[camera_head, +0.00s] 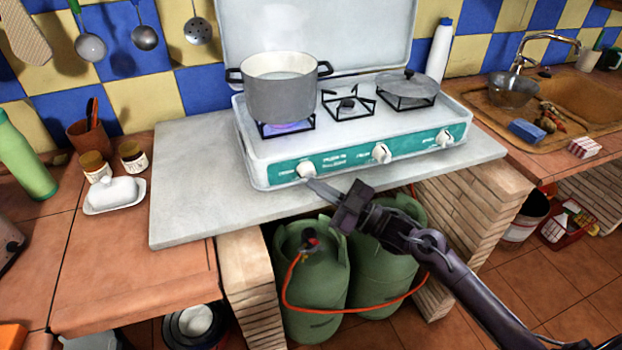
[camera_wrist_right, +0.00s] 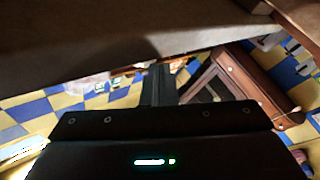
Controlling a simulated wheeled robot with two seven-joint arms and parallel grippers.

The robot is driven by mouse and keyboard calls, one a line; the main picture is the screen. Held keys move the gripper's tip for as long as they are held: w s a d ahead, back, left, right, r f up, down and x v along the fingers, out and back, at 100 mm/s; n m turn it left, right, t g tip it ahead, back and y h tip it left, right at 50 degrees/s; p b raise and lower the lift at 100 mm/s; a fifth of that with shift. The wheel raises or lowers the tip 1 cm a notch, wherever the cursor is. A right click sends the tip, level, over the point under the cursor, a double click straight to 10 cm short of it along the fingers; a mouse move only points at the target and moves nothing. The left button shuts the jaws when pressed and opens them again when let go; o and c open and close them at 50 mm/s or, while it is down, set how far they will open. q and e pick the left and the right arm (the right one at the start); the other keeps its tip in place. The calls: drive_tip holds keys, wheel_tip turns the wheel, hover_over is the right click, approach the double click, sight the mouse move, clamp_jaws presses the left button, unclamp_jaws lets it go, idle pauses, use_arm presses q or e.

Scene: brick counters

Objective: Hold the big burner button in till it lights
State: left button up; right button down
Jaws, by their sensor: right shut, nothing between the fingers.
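The white stove (camera_head: 350,130) stands on a pale slab and has a teal front panel with three white knobs. The left knob (camera_head: 306,170) is below the burner with the grey pot (camera_head: 280,98); a blue flame (camera_head: 286,127) shows under that pot. The middle knob (camera_head: 381,153) and right knob (camera_head: 446,138) are farther right. My right gripper (camera_head: 315,185) is shut and empty, its tips at the left knob; I cannot tell whether they touch it. In the right wrist view its dark fingers (camera_wrist_right: 158,85) point away. My left gripper is not in view.
A lidded pan (camera_head: 407,84) sits on the right burner; the middle burner (camera_head: 348,103) is bare. Green gas bottles (camera_head: 312,275) with an orange hose stand below the slab. A white butter dish (camera_head: 115,194) is left. The slab left of the stove is clear.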

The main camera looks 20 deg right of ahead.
drive_tip(key=shift+s, duration=0.1)
idle(0.4)
drive_tip(key=shift+s+p, duration=0.6)
drive_tip(key=shift+s, duration=0.15)
drive_tip(key=s+p, duration=0.3)
drive_tip(key=s, duration=0.2)
drive_tip(key=shift+d, duration=0.1)
idle(0.3)
